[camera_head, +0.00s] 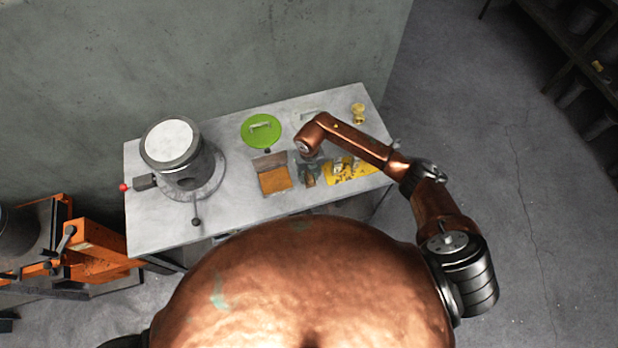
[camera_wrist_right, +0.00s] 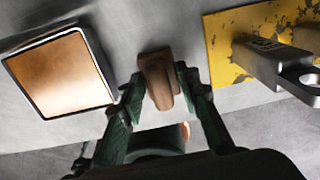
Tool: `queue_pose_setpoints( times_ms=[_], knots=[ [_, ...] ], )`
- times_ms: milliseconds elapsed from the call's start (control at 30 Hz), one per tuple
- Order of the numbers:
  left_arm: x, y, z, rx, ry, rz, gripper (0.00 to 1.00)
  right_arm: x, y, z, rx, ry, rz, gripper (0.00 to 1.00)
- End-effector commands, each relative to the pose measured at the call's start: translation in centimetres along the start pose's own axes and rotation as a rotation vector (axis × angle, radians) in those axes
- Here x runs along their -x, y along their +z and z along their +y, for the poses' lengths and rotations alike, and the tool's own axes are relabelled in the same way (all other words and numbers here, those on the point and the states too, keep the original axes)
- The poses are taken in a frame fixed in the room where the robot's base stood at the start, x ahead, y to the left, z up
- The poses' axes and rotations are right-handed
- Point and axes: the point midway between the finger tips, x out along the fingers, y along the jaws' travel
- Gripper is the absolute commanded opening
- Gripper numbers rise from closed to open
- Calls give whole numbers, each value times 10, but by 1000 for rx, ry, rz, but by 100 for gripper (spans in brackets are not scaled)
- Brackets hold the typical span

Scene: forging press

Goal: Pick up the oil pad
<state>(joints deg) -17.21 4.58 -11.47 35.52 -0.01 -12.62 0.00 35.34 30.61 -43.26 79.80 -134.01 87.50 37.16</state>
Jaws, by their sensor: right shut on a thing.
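My right gripper (camera_head: 309,176) reaches down over the front part of the grey table. In the right wrist view its green-grey fingers (camera_wrist_right: 160,92) stand on both sides of a brown block with a rounded grip, which I take to be the oil pad (camera_wrist_right: 156,70). The gripper is shut on it. The fingers and wrist hide part of the pad, and I cannot tell whether it still touches the table. My left gripper is not in view.
An open metal box with an orange-brown inside (camera_head: 275,180) is left of the gripper. A worn yellow plate (camera_head: 366,168) with metal parts lies to the right. A green disc (camera_head: 261,131) lies behind. A grey cylindrical machine (camera_head: 185,158) stands on the table (camera_head: 150,222) at left.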

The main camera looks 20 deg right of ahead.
Motion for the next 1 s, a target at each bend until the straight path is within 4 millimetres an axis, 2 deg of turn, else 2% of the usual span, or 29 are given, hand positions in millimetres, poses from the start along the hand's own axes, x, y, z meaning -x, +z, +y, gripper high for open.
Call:
queue_pose_setpoints(
  times_ms=[167,433,567,767,867,1000],
  knots=[
    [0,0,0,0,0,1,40,0,0,0,0,0,0,4],
    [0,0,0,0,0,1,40,2,1,0,0,0,-1,4],
    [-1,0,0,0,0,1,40,8,2,0,0,1,-3,4],
    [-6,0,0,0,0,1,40,35,-1,0,2,0,-4,4],
    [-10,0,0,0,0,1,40,52,-18,2,5,0,-5,4],
    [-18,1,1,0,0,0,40,85,-45,7,6,0,-7,4]
  ],
)
